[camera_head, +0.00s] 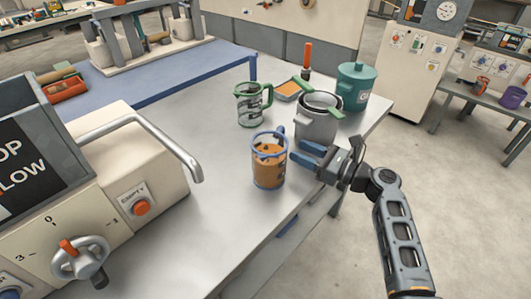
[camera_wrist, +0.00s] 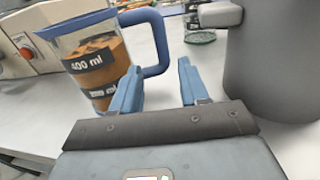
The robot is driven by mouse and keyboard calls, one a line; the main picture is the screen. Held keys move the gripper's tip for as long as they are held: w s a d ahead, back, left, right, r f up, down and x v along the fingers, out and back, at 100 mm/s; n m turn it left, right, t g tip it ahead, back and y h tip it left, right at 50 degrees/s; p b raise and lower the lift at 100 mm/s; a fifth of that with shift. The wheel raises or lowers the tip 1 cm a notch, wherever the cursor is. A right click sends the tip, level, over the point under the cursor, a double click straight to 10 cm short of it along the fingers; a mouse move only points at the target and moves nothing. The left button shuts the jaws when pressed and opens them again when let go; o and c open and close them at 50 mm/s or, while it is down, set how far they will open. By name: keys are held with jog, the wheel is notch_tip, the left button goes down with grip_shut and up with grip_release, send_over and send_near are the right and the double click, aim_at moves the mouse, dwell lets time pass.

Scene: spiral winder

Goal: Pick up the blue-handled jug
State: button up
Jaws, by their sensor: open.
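The blue-handled jug (camera_head: 268,165) stands upright on the grey table, holding an orange-brown filling. In the wrist view the jug (camera_wrist: 95,65) is at the upper left, with a "400 ml" label and its blue handle pointing right. My gripper (camera_head: 305,154) is open beside the jug, on its right in the head view. In the wrist view my gripper's blue fingers (camera_wrist: 155,80) are apart, with the lower part of the handle just ahead of the left finger. Nothing is held between them.
A grey pot (camera_head: 317,122) stands just behind my gripper and fills the right of the wrist view (camera_wrist: 272,60). A cream machine (camera_head: 125,170) occupies the left.

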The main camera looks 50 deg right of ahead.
aim_at(281, 140)
jog(key=w, duration=0.5)
jog(key=w+a, duration=0.1)
jog(key=w, duration=0.1)
jog(key=shift+w+r+p, duration=0.15)
jog(key=shift+w+p, duration=0.05)
jog(key=shift+p, duration=0.2)
grip_shut()
dwell(0.3)
